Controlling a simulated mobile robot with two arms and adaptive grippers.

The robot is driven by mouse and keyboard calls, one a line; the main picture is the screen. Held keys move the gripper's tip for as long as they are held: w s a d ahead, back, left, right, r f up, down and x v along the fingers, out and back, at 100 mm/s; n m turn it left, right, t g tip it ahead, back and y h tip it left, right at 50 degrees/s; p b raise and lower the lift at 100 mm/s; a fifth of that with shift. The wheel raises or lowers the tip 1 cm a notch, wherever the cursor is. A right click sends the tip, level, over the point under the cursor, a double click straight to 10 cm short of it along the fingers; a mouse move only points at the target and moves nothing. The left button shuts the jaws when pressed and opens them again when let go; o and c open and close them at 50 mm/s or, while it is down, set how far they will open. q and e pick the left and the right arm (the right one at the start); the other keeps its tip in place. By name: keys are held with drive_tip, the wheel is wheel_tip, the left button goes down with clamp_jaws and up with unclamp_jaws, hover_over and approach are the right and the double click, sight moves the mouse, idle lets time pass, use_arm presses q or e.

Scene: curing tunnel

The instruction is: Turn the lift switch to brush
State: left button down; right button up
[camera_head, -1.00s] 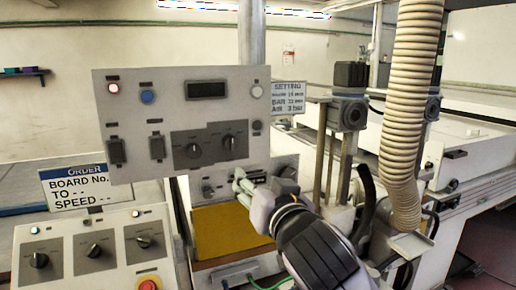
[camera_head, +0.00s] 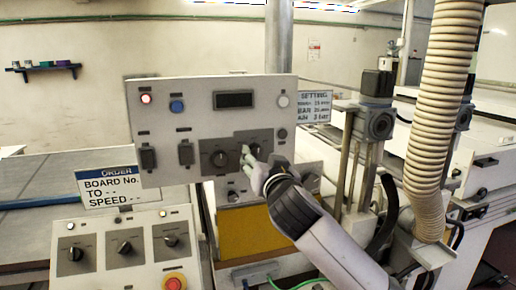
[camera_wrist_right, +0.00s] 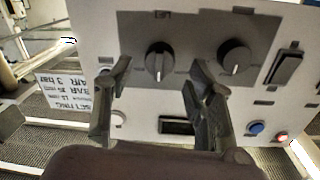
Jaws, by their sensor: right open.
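The upper control panel (camera_head: 205,120) carries a dark plate with two black rotary knobs. Their labels are too small to read, so I cannot tell for sure which one is the lift switch. My right gripper (camera_head: 250,162) is at the right knob (camera_head: 257,149) and partly covers it. In the wrist view, which shows the panel upside down, my right gripper (camera_wrist_right: 158,70) is open, with that knob (camera_wrist_right: 160,60) seen between its fingertips. I cannot tell whether they touch it. The other knob (camera_wrist_right: 235,55) is beside it; it also shows in the head view (camera_head: 219,159). My left gripper is out of view.
A lower left panel (camera_head: 95,240) has several knobs and a red stop button (camera_head: 174,282). An ORDER sign (camera_head: 108,186) stands behind it. A setting sign (camera_head: 315,105), a motor post (camera_head: 375,120) and a ribbed hose (camera_head: 440,120) are to the right.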

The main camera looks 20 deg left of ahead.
sight(256, 152)
drive_tip(key=shift+p+x, duration=0.35)
drive_tip(key=shift+x, duration=1.15)
drive_tip(key=shift+c, duration=0.2)
drive_tip(key=c, duration=1.1)
